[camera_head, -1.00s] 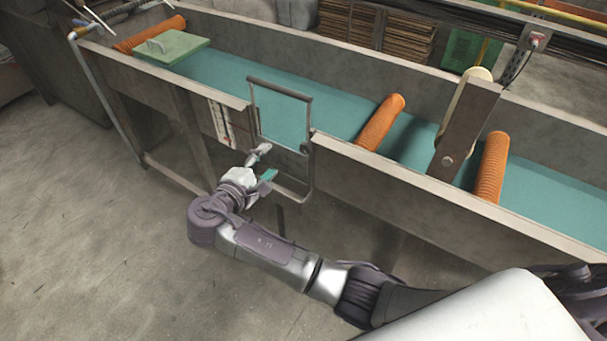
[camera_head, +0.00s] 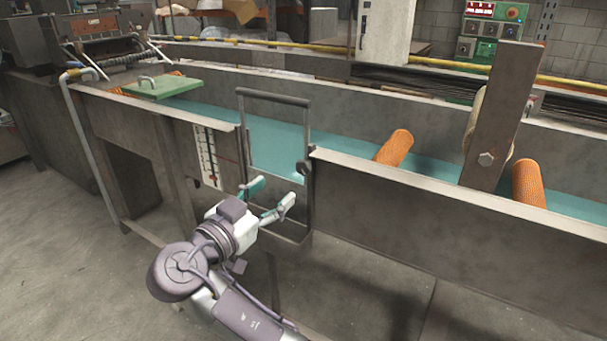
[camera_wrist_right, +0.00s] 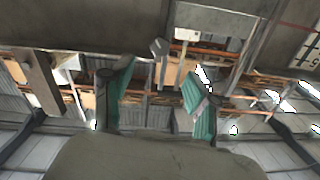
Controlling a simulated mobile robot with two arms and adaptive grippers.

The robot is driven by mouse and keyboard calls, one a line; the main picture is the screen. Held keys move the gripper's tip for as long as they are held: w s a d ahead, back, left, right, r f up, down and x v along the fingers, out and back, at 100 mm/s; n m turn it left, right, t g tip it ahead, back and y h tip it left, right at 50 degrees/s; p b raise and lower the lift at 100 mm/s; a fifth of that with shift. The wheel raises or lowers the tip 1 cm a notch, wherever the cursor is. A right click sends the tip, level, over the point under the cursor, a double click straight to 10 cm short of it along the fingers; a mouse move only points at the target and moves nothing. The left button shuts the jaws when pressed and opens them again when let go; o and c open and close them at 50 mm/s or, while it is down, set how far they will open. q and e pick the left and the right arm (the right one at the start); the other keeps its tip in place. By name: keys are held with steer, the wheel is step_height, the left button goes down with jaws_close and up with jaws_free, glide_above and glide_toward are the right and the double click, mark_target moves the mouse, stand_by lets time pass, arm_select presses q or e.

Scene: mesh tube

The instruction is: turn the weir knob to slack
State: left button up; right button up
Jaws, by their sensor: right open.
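The weir gate (camera_head: 274,97) is a dark metal frame with an upper handle bar, set in the near wall of the trough. A small dark knob (camera_head: 301,167) sits on its right side post. My right gripper (camera_head: 273,194) is in front of the gate, below and left of that knob, with its teal-lined fingers apart and nothing between them. The right wrist view shows the two open fingers (camera_wrist_right: 160,88) and a small grey knob-like part (camera_wrist_right: 159,47) near them; I cannot tell whether it is the same knob. My left gripper is out of view.
A green lid (camera_head: 163,87) lies at the far left. The floor in front is clear.

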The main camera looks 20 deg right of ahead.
mark_target(302, 169)
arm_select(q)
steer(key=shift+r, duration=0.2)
arm_select(e)
steer(key=x, duration=1.1)
steer(key=shift+w+d, duration=0.25)
steer(key=shift+d, duration=0.05)
jaws_close()
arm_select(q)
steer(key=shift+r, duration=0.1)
arm_select(e)
steer(key=n+p, duration=0.2)
steer(key=n, duration=0.2)
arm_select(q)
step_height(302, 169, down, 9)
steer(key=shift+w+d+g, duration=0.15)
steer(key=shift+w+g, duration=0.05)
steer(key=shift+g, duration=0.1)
arm_select(e)
jaws_free()
steer(key=shift+a, duration=0.1)
